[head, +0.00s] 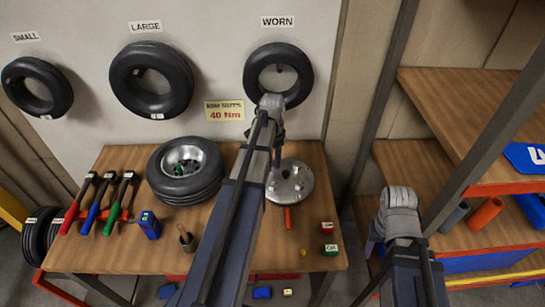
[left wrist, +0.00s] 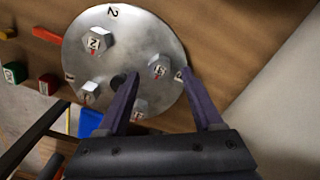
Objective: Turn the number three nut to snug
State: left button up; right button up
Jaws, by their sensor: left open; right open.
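The round metal hub plate (head: 290,190) lies on the wooden bench under my left arm. In the left wrist view the plate (left wrist: 128,62) carries several hex nuts with small labels and printed numbers. The nut at the right of the plate (left wrist: 159,65), beside a partly covered number that looks like 3, sits between my left fingertips. My left gripper (left wrist: 161,74) is open over this nut; contact cannot be told. Number 2's nut (left wrist: 98,41) sits farther up the plate. My right gripper (head: 375,243) hangs beside the shelf, mostly hidden by its wrist.
A tyre on a wheel (head: 185,170) lies left of the plate. Red, blue and green-handled tools (head: 98,200), a blue device (head: 149,225) and a small cup (head: 187,241) are farther left. A sign (head: 224,111) reads 40 Nm. Small red (head: 327,227) and green (head: 330,249) blocks stand near the bench's right edge.

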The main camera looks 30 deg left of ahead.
aim_at(273, 164)
pick_arm(q)
notch_tip(273, 164, up, 6)
jog(key=p, duration=0.4)
jog(key=shift+f+p, duration=0.25)
jog(key=shift+p, duration=0.05)
pick_arm(e)
notch_tip(273, 164, up, 5)
jog(key=shift+r, duration=0.2)
pick_arm(q)
jog(key=shift+f, duration=0.1)
